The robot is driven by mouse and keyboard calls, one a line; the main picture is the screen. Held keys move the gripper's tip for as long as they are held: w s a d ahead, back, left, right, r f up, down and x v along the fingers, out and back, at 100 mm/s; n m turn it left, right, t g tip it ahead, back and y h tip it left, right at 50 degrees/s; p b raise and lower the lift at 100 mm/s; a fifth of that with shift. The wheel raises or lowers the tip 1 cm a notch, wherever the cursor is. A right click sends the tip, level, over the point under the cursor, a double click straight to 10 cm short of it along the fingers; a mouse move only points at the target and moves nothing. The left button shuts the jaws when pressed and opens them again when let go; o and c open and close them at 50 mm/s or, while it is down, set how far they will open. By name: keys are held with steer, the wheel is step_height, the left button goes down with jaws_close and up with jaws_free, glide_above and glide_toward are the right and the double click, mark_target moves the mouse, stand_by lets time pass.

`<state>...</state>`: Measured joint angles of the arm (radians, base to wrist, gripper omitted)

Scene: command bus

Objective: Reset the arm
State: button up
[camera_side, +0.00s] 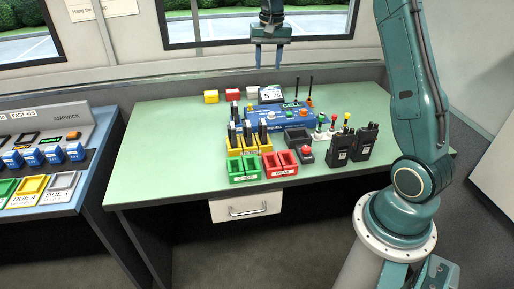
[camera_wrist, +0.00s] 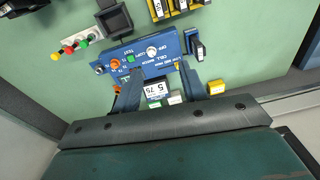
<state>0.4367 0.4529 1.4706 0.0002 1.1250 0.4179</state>
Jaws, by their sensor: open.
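My gripper (camera_side: 267,67) hangs high above the back of the green table (camera_side: 160,137), in front of the window. Its two fingers point down, stand apart and hold nothing. In the wrist view, the fingers of my gripper (camera_wrist: 160,70) are spread on either side of the blue console's lower edge. The blue console (camera_side: 284,118) stands on the table below, with coloured buttons and two black antennas. It also shows in the wrist view, just ahead of the fingers.
Green bins (camera_side: 243,169), red bins (camera_side: 280,162) and yellow bins with black devices stand at the table's front middle. Two black radios (camera_side: 340,147) stand at right. Small red, yellow and white blocks and a display (camera_side: 270,93) line the back. The table's left side is clear.

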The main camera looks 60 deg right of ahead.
steer(key=s+a+r+n+t, duration=0.2)
steer(key=s+a+r+n, duration=0.45)
steer(key=s+a, duration=0.65)
steer(key=s+a+f+n+t, duration=0.1)
steer(key=s+a, duration=0.3)
steer(key=s, duration=0.3)
steer(key=s+a+n+t, duration=0.1)
steer(key=s+a, duration=0.3)
steer(key=s, duration=0.4)
steer(key=shift+s+a+f+n+t, duration=0.15)
steer(key=shift+a+f+n+t, duration=0.2)
steer(key=shift+n, duration=0.3)
